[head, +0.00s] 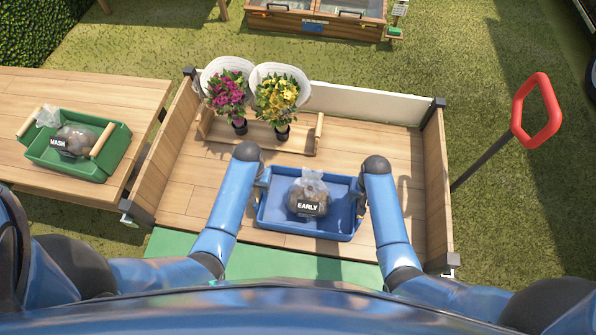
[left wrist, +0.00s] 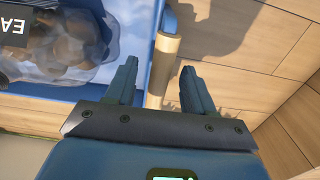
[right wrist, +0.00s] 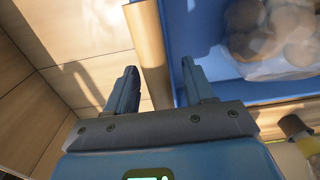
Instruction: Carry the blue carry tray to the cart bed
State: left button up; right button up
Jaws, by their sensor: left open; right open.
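The blue carry tray (head: 275,214) sits on the wooden floor of the cart bed (head: 180,190), near its front. A clear bag of potatoes (head: 309,197) labelled EARLY lies in it. My left gripper (left wrist: 157,80) is open, with its fingers on either side of the tray's left wooden handle (left wrist: 165,55). My right gripper (right wrist: 160,82) is open, with its fingers on either side of the right wooden handle (right wrist: 147,45). In the head view my forearms partly hide both tray ends.
A wooden carrier with pink flowers (head: 229,90) and yellow flowers (head: 277,95) stands behind the tray in the bed. A green tray (head: 90,170) with a bag labelled MASH is on the table (head: 110,95) at left. A red cart handle (head: 540,110) rises at right.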

pick_arm(q)
notch_tip(320, 180, up, 8)
jog(key=shift+r, duration=0.45)
pick_arm(e)
jog(key=shift+r, duration=0.15)
notch_tip(320, 180, up, 12)
jog(key=shift+f, duration=0.15)
dwell(0.6)
